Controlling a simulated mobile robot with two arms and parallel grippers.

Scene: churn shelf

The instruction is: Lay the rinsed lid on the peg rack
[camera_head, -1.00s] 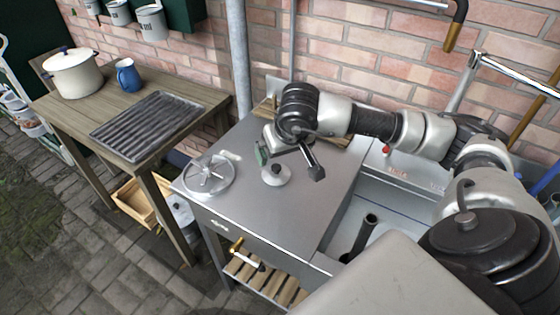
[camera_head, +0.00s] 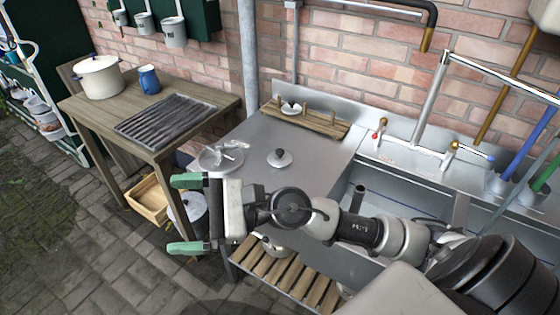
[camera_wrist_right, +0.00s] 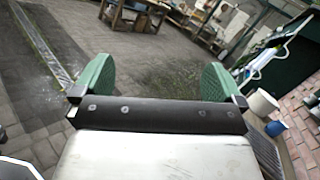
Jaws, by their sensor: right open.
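A pale round lid with a black knob (camera_head: 280,158) lies flat, knob up, on the steel counter. The wooden peg rack (camera_head: 322,124) stands at the back of the counter, against the splashback. Another small pale piece with a dark top (camera_head: 291,108) is at the rack's left end; I cannot tell its exact seating. My right gripper (camera_head: 187,214), with green finger pads, is wide open and empty, in front of the counter's left part and apart from the lid. In the wrist view its fingers (camera_wrist_right: 158,80) have nothing between them. My left gripper is not in view.
A metal disc with spokes (camera_head: 220,158) lies at the counter's left end. The sink (camera_head: 400,190) and its tap are at right. A wooden table (camera_head: 110,107) with a ridged tray, a pot (camera_head: 98,78) and a blue jug (camera_head: 149,79) stands at left.

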